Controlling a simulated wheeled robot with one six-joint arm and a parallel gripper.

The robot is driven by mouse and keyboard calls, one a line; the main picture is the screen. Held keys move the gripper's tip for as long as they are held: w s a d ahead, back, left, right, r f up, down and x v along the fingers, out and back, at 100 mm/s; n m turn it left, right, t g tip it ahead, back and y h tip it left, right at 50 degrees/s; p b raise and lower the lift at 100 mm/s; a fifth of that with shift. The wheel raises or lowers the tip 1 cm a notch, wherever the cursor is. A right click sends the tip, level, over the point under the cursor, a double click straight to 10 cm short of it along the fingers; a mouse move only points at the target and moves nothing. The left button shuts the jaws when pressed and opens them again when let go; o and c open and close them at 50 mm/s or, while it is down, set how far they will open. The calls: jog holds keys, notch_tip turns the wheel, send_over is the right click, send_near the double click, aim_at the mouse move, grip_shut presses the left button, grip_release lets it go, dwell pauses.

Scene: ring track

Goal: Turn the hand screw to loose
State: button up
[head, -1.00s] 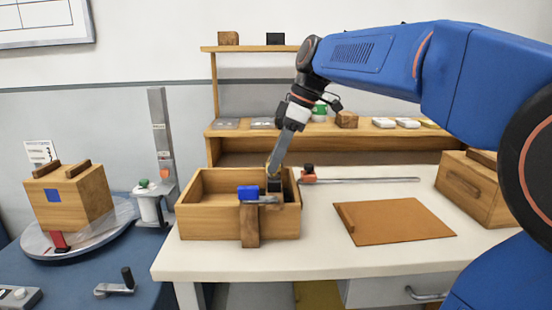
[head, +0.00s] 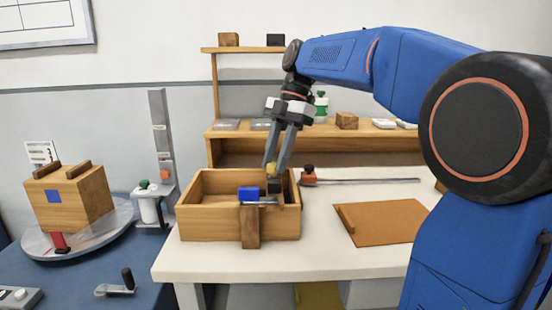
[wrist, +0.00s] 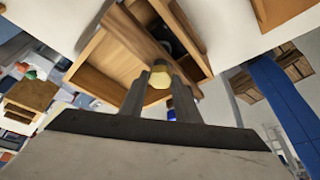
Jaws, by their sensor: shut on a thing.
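The hand screw's yellow knob (head: 271,170) stands up at the right end of a wooden box (head: 208,222), above a dark clamp body (head: 274,188). In the wrist view the knob (wrist: 160,76) has flat sides and sits between my two fingertips. My gripper (head: 276,166) points down from above and is shut on the knob. A metal bar (head: 267,202) and a blue block (head: 248,193) show at the box's front wall, beside the clamp. The screw's thread is hidden.
An orange-ended bar clamp (head: 308,177) lies behind the box to the right. A brown board (head: 385,222) lies on the white table (head: 320,250). A shelf (head: 350,130) stands behind. A round turntable (head: 110,222) with a wooden block (head: 70,198) is at left.

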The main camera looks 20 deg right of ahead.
jog(key=shift+n, duration=0.4)
jog(key=o, duration=1)
